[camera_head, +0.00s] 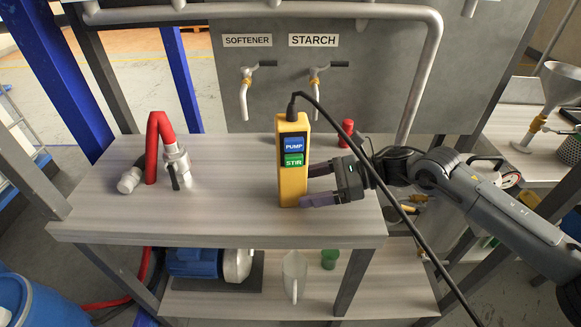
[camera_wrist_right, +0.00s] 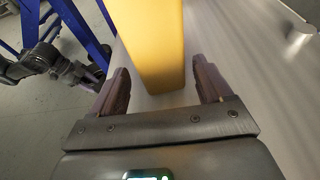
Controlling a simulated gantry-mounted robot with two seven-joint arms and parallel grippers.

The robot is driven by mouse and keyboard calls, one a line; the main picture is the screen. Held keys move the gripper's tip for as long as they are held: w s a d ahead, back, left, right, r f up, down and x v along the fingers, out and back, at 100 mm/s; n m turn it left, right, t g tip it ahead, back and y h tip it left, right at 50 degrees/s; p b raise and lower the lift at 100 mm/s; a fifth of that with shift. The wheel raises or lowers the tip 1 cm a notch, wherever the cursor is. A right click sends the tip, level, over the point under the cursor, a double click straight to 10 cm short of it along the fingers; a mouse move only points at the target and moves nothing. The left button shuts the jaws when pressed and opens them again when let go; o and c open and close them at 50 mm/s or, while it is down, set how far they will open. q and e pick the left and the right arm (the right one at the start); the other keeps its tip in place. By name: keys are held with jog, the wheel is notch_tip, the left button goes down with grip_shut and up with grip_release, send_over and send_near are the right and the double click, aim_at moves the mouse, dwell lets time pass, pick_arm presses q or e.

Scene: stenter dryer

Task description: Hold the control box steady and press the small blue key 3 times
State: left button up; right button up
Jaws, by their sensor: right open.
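The yellow control box (camera_head: 292,190) stands on the bench, with a blue PUMP key (camera_head: 293,144) above a green STIR key (camera_head: 293,160) on its face. A black cable leaves its top. My right gripper (camera_head: 313,186) is open at the box's lower right side, its near finger slightly overlapping the box edge. In the right wrist view the box (camera_wrist_right: 155,45) rises between the two spread fingers (camera_wrist_right: 160,78), with gaps showing on both sides. A dark jointed arm, seemingly my left, with its gripper (camera_wrist_right: 92,76) shows small at the left there; its jaw opening is unclear.
The bench top (camera_head: 220,215) is clear left of the box. A red hose (camera_head: 152,150) with a grey fitting (camera_head: 178,165) lies farther left. A red object (camera_head: 346,132) stands behind my right gripper. SOFTENER (camera_head: 246,90) and STARCH (camera_head: 315,80) taps hang behind. The cable crosses my right arm.

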aim_at(297, 189)
jog(key=shift+b+x, duration=0.45)
jog(key=shift+x, duration=1.05)
pick_arm(q)
jog(key=shift+d+f, duration=0.1)
jog(key=shift+f, duration=0.6)
pick_arm(e)
jog(key=shift+a+f, duration=0.1)
jog(key=shift+a, duration=0.1)
jog(key=c, duration=0.6)
pick_arm(q)
grip_shut()
pick_arm(e)
jog(key=shift+c, duration=0.2)
